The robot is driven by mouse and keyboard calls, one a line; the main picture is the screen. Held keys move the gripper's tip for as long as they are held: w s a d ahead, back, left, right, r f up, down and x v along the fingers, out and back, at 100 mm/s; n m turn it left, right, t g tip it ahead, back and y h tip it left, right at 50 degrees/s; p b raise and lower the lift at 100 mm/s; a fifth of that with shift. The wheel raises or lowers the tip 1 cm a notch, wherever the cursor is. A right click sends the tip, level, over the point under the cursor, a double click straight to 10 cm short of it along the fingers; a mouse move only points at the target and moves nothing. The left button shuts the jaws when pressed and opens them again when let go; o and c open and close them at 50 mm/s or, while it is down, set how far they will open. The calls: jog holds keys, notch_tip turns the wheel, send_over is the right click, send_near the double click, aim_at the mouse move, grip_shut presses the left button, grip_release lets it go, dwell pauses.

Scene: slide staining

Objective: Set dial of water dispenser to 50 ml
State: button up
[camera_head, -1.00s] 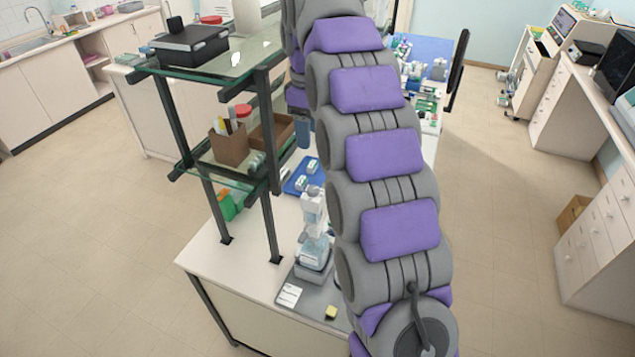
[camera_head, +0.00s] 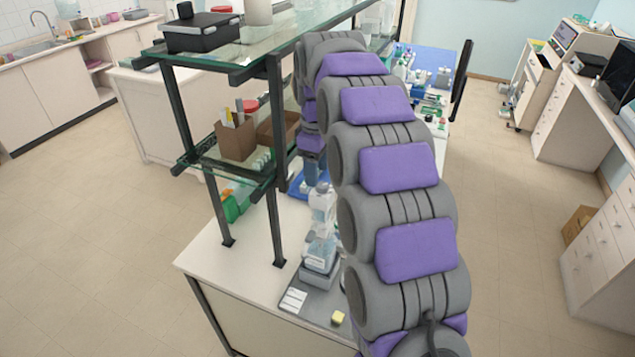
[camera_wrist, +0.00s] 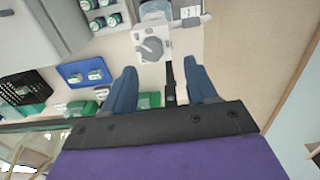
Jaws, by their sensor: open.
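The water dispenser (camera_head: 321,243) stands on a grey tray on the bench, partly hidden by my arm in the head view. In the wrist view its pale body carries a round grey dial (camera_wrist: 150,49) with a raised bar, just beyond my fingertips. My gripper (camera_wrist: 163,72) is open, with its two blue fingers apart and nothing between them. The dial lies between the lines of the fingers, nearer the left one, and looks apart from both. In the head view a blue finger shows above the dispenser. I cannot read the dial's setting.
A two-level glass shelf (camera_head: 222,168) with dark posts stands left of the dispenser. A brown box (camera_head: 236,140) sits on its lower level. A yellow block (camera_head: 338,317) lies on the grey tray.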

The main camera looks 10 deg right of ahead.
aim_at(322, 186)
jog(key=d+f, duration=0.1)
jog(key=f, duration=0.1)
jog(key=d+f, duration=0.2)
jog(key=shift+f, duration=0.25)
jog(key=shift+a, duration=1.25)
jog(key=shift+c, duration=1.9)
jog(key=shift+d, duration=0.95)
jog(key=c, duration=0.5)
jog(key=shift+d, duration=0.1)
jog(key=shift+c, duration=0.5)
jog(key=shift+a, duration=0.75)
jog(key=shift+c, duration=0.4)
jog(key=shift+d+r+m+p, duration=0.1)
jog(key=shift+d+m+p, duration=0.15)
jog(key=shift+m, duration=0.5)
jog(key=shift+d+m+p, duration=0.2)
jog(key=shift+m, duration=0.55)
jog(key=m, duration=0.3)
jog(key=shift+a+p, duration=0.25)
jog(key=shift+p, duration=0.1)
jog(key=shift+a+m, duration=0.1)
jog(key=shift+m, duration=1.4)
